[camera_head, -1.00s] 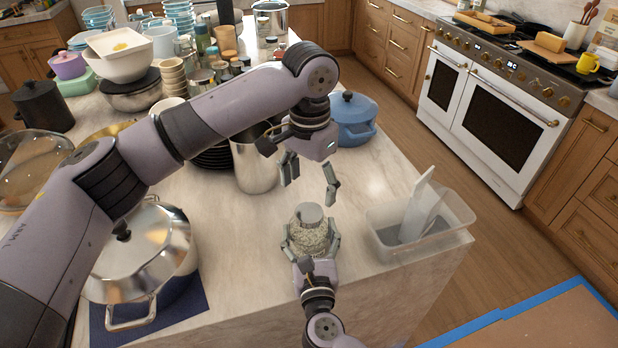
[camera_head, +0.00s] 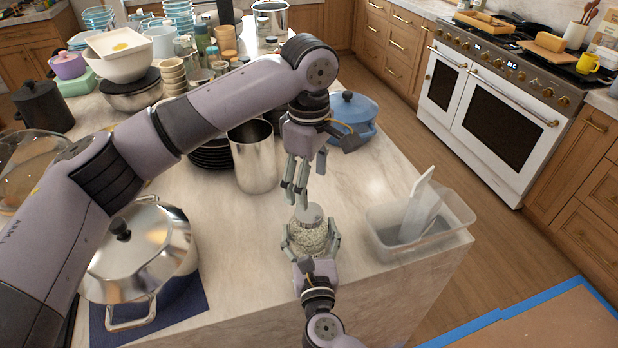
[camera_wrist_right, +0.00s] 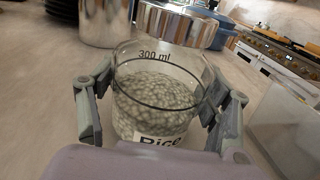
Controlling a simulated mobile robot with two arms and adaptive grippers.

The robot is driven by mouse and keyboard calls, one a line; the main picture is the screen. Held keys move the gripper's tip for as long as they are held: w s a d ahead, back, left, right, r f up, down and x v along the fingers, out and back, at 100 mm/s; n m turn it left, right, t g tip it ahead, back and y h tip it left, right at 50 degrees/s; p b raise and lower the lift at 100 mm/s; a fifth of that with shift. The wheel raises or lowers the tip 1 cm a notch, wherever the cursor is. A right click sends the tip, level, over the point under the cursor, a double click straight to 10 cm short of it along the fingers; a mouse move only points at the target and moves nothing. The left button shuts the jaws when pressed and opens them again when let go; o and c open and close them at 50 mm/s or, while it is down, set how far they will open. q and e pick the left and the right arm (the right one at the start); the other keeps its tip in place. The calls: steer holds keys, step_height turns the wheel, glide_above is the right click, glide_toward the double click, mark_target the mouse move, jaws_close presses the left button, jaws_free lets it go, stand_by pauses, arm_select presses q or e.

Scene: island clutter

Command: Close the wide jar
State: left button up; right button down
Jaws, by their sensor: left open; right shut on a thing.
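The wide jar (camera_head: 307,238) is clear glass, filled with pale rice and upright near the counter's front edge. It also shows in the right wrist view (camera_wrist_right: 158,105), marked "300 ml" and "Rice". A silver lid (camera_wrist_right: 180,22) is at the jar's mouth, shifted right in that view; I cannot tell whether it is seated. The lid also shows in the head view (camera_head: 309,212). My right gripper (camera_head: 311,243) is shut around the jar's sides. My left gripper (camera_head: 297,189) is open, pointing down just above the lid.
A clear plastic bin (camera_head: 385,247) with a white item inside stands right of the jar. A tall steel canister (camera_head: 254,165) and blue pot (camera_head: 352,112) stand behind. A large steel pot (camera_head: 150,245) is at the left on a dark blue mat (camera_head: 190,312).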

mark_target(309, 212)
stand_by(0.4)
arm_select(q)
steer(key=shift+f, duration=4)
